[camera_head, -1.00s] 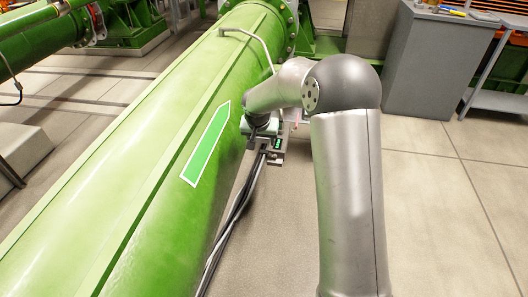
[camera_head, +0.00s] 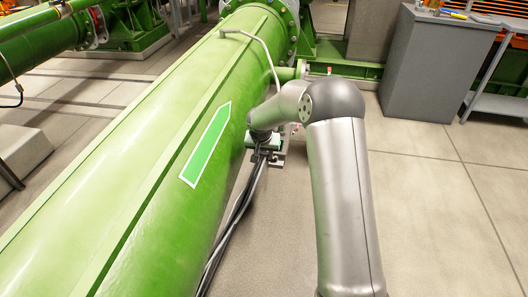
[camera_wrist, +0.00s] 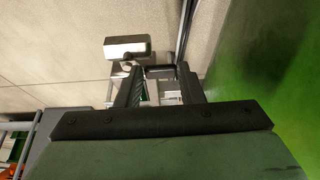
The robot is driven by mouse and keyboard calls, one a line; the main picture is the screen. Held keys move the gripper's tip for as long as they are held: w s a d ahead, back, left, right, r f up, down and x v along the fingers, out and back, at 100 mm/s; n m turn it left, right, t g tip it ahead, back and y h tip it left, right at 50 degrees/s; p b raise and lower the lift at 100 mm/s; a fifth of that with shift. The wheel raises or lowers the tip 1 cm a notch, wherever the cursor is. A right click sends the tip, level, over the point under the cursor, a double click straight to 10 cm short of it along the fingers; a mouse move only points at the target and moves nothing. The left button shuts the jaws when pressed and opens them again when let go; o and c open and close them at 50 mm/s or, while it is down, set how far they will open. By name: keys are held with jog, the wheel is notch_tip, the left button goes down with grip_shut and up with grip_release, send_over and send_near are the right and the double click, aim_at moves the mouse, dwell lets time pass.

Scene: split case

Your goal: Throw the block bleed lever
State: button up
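My gripper (camera_wrist: 160,70) points down with its two dark fingers apart. A pale metal fitting shows between and beyond them, and no held object can be made out. A silver, box-shaped metal piece (camera_wrist: 127,47) on a short stem stands just beyond the left fingertip; I cannot tell if it is the block bleed lever. A short dark cylinder (camera_wrist: 159,72) lies between the fingertips; contact cannot be judged. In the head view, the small metal valve fitting (camera_head: 274,158) sits beside the green pipe, partly hidden by my wrist.
The large green pipe (camera_head: 130,180) runs close along the left of my arm. Black cables (camera_head: 232,225) hang from the fitting down to the floor. A grey cabinet (camera_head: 428,65) stands at the back right. The floor (camera_head: 450,220) to the right is clear.

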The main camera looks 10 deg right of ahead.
aim_at(276, 158)
jog(key=shift+s, duration=0.1)
jog(key=shift+c, duration=0.3)
jog(key=n+p, duration=0.1)
jog(key=s+n+y+p, duration=0.1)
jog(key=shift+d+r+n+p, duration=0.2)
jog(key=shift+n+p, duration=0.2)
jog(key=s+d+n+y+p, duration=0.1)
jog(key=n+p, duration=0.2)
jog(key=n, duration=0.1)
jog(key=s+d+n+g+y+p, duration=0.1)
jog(key=n+p, duration=0.2)
jog(key=p, duration=0.1)
jog(key=s+d+n+y+p, duration=0.1)
jog(key=n+y+p, duration=0.1)
jog(key=n+p, duration=0.1)
jog(key=shift+f+n+g, duration=0.2)
jog(key=shift+n+g, duration=0.1)
jog(key=shift+n, duration=0.5)
jog(key=shift+d+n+g+y, duration=0.15)
jog(key=shift+d+n+g, duration=0.2)
jog(key=shift+n, duration=0.45)
jog(key=shift+d+n+g+y, duration=0.15)
jog(key=shift+d+n+g, duration=0.15)
jog(key=shift+n, duration=0.5)
jog(key=shift+f, duration=0.1)
jog(key=o, duration=1)
